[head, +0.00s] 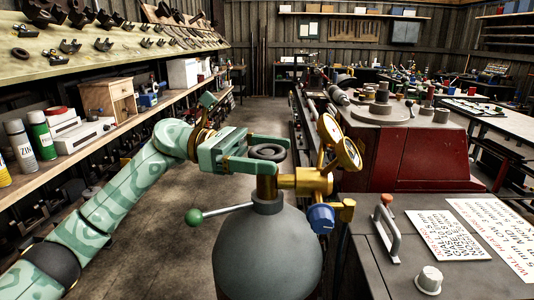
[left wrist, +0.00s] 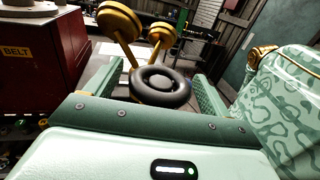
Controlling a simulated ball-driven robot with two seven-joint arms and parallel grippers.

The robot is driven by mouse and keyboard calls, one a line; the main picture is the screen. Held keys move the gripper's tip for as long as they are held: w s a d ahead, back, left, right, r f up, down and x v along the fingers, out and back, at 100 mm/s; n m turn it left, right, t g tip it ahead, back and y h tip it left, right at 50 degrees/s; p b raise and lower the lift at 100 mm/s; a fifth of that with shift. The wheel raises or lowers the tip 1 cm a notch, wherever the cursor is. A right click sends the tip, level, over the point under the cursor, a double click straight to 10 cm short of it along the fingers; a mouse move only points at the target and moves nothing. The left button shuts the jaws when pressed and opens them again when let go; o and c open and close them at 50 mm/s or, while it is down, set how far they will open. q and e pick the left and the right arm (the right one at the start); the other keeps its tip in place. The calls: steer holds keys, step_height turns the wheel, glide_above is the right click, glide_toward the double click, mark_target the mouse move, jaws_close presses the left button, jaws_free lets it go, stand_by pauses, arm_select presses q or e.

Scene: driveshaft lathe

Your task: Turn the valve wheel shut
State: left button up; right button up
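The valve wheel (head: 267,152) is a small dark ring on top of a grey gas cylinder (head: 266,255) with a brass valve body (head: 309,181). My left gripper (head: 279,155) reaches in from the left at wheel height, one finger on the far side and one on the near side. In the left wrist view the wheel (left wrist: 161,86) sits between the two spread fingers (left wrist: 160,92), which look apart from its rim; contact on the right finger's side is hard to tell. My right gripper is not in view.
Two brass gauges (head: 338,142) and a blue knob (head: 321,218) stick out right of the valve. A rod with a green ball (head: 194,216) points left from the cylinder neck. A grey cabinet with a handle (head: 387,227) stands at right. The aisle floor (head: 229,139) behind is clear.

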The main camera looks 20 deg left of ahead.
arm_select(q)
steer(key=shift+a, duration=0.1)
steer(key=a+b, duration=0.2)
steer(key=a, duration=1.4)
steer(key=shift+s, duration=0.35)
